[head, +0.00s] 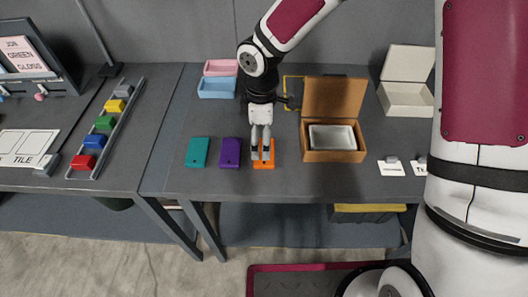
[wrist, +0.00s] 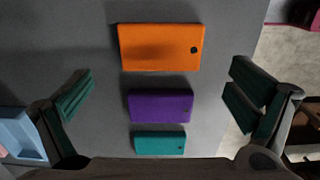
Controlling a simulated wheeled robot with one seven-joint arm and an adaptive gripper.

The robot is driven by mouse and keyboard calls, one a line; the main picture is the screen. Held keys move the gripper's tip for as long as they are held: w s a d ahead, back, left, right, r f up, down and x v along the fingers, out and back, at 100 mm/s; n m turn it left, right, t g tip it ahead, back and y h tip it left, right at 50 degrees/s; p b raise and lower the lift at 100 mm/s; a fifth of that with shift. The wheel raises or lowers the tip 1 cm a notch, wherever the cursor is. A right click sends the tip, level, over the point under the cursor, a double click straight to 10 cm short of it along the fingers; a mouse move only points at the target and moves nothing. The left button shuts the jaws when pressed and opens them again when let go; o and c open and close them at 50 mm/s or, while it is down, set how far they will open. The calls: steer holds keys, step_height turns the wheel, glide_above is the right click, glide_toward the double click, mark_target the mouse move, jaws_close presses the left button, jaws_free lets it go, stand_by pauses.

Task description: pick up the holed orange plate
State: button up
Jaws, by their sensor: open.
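The holed orange plate (head: 264,161) lies flat on the grey table in the head view, at the right end of a row of three plates, partly covered by my gripper (head: 262,155). In the wrist view the orange plate (wrist: 158,47) shows whole, with one dark round hole near its right end. My gripper (wrist: 165,98) is open and empty there, its fingers wide apart at left and right. The orange plate lies beyond the fingertips in that view and does not touch them. The exact height of my gripper above it is hard to tell.
A purple plate (head: 231,152) and a teal plate (head: 198,152) lie left of the orange one. An open wooden box (head: 333,156) with a metal tray stands close on the right. Pink (head: 220,67) and blue (head: 216,88) bins stand behind. The table's front edge is near.

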steer(key=f, duration=0.3)
steer(key=f+p, duration=0.1)
steer(key=f, duration=0.1)
steer(key=shift+s+d+f, duration=0.1)
steer(key=shift+d, duration=0.25)
steer(key=c, duration=1.2)
